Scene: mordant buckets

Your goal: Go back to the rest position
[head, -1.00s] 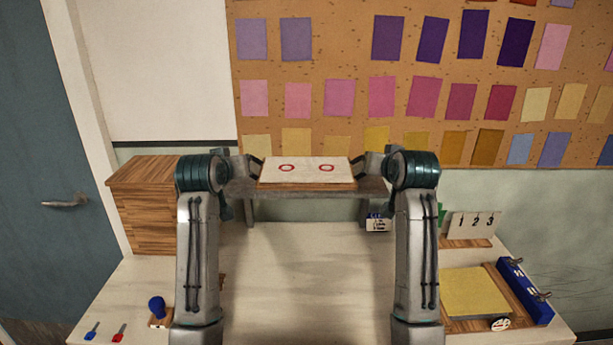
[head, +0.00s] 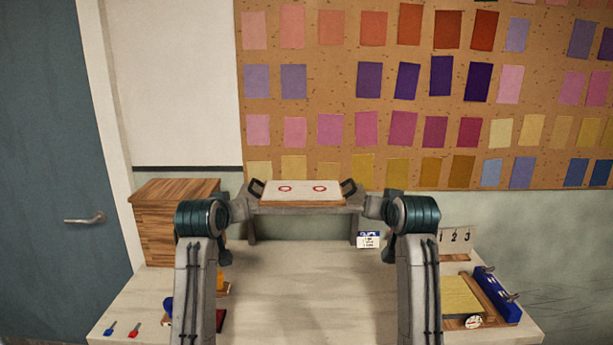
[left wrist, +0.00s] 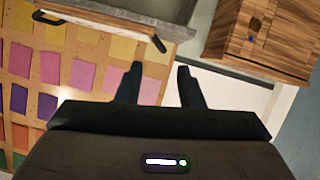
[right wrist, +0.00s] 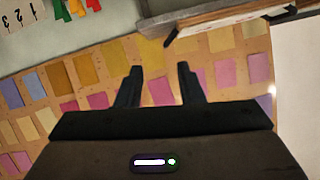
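A pale board (head: 303,197) with two red rings lies on the grey shelf (head: 300,210) at the back of the table, with a black handle at each end. My left gripper (head: 243,206) is just left of the shelf and my right gripper (head: 371,204) just right of it, partly hidden by the wrists. In the left wrist view the left fingers (left wrist: 160,72) are apart with nothing between them. In the right wrist view the right fingers (right wrist: 159,70) are also apart and empty. Both wrist views show a black handle clear of the fingertips.
A wooden drawer box (head: 170,225) stands at the back left. A small sign (head: 368,240) stands beside the shelf. A yellow sheet (head: 460,295) and a blue clamp bar (head: 497,293) are at the right. The middle of the table is clear.

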